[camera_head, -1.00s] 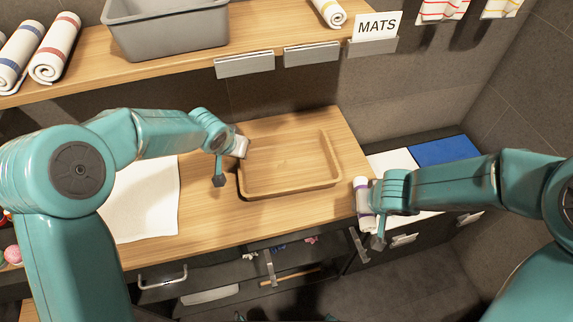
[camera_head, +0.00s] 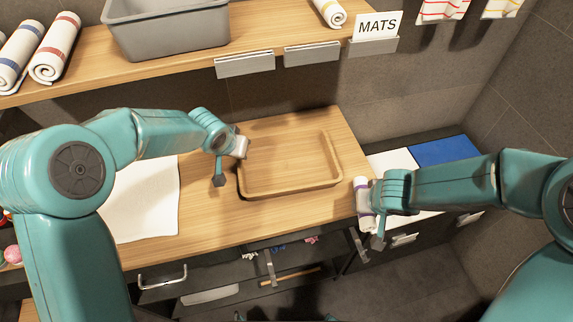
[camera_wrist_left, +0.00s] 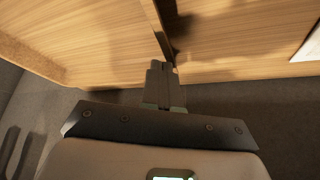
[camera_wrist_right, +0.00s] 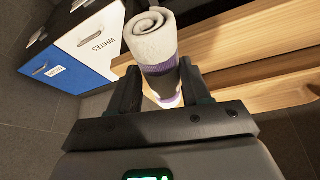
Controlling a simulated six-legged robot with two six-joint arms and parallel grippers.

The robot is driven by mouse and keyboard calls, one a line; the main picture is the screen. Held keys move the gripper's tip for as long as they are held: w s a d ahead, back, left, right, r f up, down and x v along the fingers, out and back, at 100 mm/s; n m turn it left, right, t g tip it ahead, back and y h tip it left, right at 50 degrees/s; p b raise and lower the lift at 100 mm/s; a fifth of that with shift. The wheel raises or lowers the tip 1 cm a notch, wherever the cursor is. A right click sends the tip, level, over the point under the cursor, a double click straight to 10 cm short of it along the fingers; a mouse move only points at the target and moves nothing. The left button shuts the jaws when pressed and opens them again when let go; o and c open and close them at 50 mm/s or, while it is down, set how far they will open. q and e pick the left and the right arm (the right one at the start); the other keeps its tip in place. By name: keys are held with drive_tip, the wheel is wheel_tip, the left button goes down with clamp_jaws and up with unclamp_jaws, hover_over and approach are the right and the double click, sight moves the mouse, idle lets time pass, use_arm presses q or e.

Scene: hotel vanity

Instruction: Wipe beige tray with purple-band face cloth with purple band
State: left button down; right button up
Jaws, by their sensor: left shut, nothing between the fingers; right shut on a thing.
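The beige tray (camera_head: 290,190) sits on the wooden counter, empty. My left gripper (camera_head: 232,162) is at the tray's left edge; its fingers are shut and empty. In the left wrist view the shut fingertips (camera_wrist_left: 162,70) are by the tray wall (camera_wrist_left: 150,25); whether they touch it I cannot tell. My right gripper (camera_head: 374,222) is shut on the rolled white face cloth with purple band (camera_head: 362,196), just beyond the counter's right end. In the right wrist view the cloth (camera_wrist_right: 152,45) stands up between the two fingers (camera_wrist_right: 155,90).
A white cloth (camera_head: 148,205) lies flat on the counter left of the tray. A shelf above holds a grey bin (camera_head: 165,38), rolled towels (camera_head: 52,50) and a MATS sign (camera_head: 377,26). White and blue boxes (camera_head: 445,150) stand to the right.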

use_arm(q)
drive_tip(key=shift+f+b, duration=0.4)
use_arm(e)
drive_tip(key=shift+f, duration=0.45)
drive_tip(key=shift+r, duration=0.1)
